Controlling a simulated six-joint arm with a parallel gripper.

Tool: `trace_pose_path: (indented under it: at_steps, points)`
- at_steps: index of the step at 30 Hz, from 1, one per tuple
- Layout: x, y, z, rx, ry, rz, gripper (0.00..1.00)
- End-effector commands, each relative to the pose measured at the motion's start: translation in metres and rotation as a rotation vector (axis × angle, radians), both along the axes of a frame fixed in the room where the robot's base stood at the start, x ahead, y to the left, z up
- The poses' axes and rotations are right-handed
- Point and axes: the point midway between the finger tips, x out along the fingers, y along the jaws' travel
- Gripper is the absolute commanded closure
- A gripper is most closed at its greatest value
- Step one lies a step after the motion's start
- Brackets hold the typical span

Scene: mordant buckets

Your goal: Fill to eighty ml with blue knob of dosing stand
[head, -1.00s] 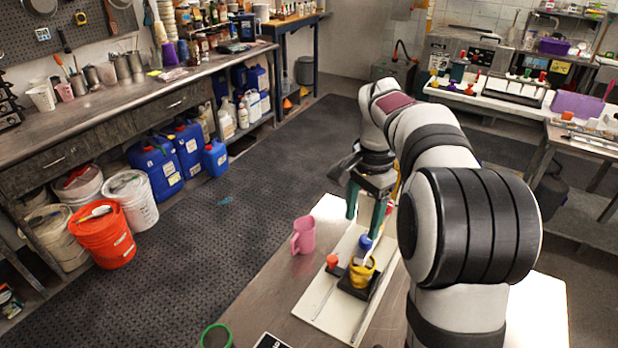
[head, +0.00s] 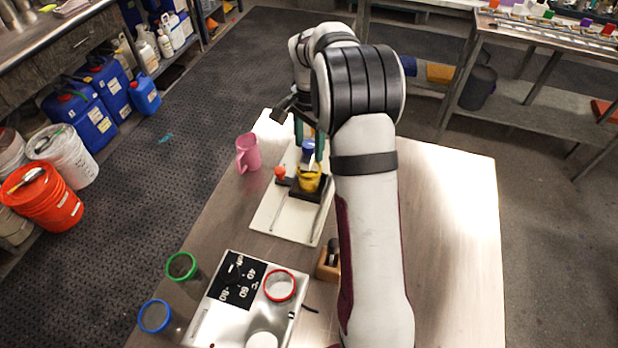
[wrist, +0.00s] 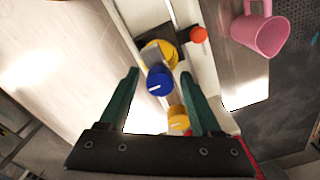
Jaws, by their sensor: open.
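The dosing stand (head: 270,212) is a long white board on the table, with a blue knob (head: 308,147), a yellow part (head: 308,180) on a black block, and a red-orange knob (head: 280,172). In the wrist view the blue knob (wrist: 159,82) shows a white mark and sits between my gripper's (wrist: 159,74) green fingertips. The fingers are open, and I cannot tell whether they touch it. A second yellow knob (wrist: 178,118) lies between the fingers, nearer the palm. In the head view my arm partly hides the stand and gripper.
A pink jug (head: 248,153) stands left of the stand. In front is a silver device with a black numbered panel (head: 237,282) and a red-rimmed vessel (head: 280,286). Green-rimmed (head: 181,266) and blue-rimmed (head: 154,316) vessels stand left of it. The table's right side is clear.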

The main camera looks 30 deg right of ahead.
Motion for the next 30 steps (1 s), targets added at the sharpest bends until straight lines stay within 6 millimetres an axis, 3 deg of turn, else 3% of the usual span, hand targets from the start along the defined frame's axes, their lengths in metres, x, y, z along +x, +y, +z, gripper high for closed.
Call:
trace_pose_path:
  at_steps: [4, 13, 16, 18, 24, 30]
  points:
    - [0.0, 0.0001, 0.0003, 0.0, 0.0, 0.0, 0.39]
    - [0.0001, 0.0001, 0.0006, 0.0, -0.001, 0.0, 0.9]
    - [0.0002, 0.0001, 0.0007, 0.0, -0.001, 0.089, 0.93]
    - [0.0002, 0.0001, 0.0008, 0.0, -0.001, 0.284, 1.0]
    - [0.0004, 0.0, 0.001, 0.0, -0.001, 0.794, 1.0]
    - [0.0005, 0.0001, 0.0011, -0.001, -0.001, 0.879, 0.98]
